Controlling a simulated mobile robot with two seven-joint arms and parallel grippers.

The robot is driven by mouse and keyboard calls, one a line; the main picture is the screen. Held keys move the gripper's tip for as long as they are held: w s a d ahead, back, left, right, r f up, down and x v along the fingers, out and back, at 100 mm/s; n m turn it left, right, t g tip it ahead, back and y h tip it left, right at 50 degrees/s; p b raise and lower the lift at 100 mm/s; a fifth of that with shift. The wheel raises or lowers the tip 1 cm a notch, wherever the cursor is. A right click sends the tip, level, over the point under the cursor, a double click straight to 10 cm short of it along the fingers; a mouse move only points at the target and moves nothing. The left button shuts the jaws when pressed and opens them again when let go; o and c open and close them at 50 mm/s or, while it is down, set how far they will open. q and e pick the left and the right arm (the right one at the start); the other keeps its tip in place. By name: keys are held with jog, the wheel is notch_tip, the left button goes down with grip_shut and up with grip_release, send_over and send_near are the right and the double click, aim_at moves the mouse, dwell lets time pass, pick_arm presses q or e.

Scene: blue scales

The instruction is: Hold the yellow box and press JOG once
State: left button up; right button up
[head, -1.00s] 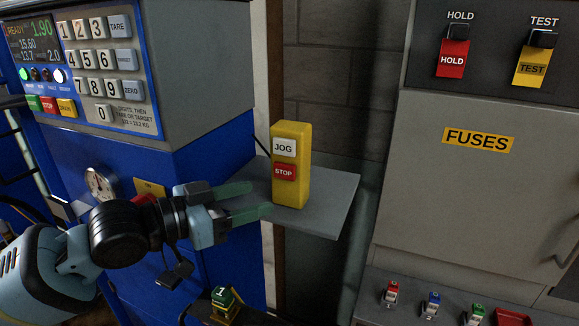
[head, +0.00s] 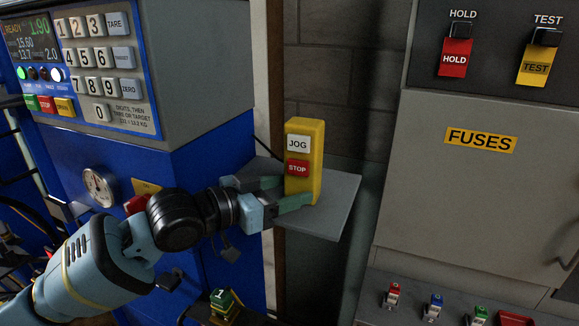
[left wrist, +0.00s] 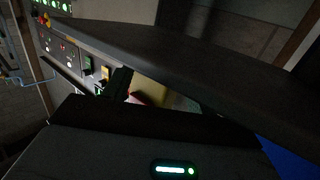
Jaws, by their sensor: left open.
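The yellow box (head: 317,180) stands upright on a grey shelf (head: 343,192). Its front has a white JOG button (head: 298,143) above a red STOP button (head: 298,168). My left gripper (head: 284,194) is open, with its green fingers low on the box, one on the far left side and one across the near front. I cannot tell whether both fingers touch it. In the left wrist view, a dim patch of the yellow box (left wrist: 152,92) shows between dark gripper parts. My right gripper is not in view.
A blue scale cabinet with a keypad (head: 100,60) and a dial (head: 99,187) stands on the left. A grey cabinet with a FUSES label (head: 481,140) stands on the right, with HOLD (head: 454,58) and TEST (head: 537,62) switches above.

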pick_arm(q)
jog(key=shift+c, duration=0.2)
grip_shut()
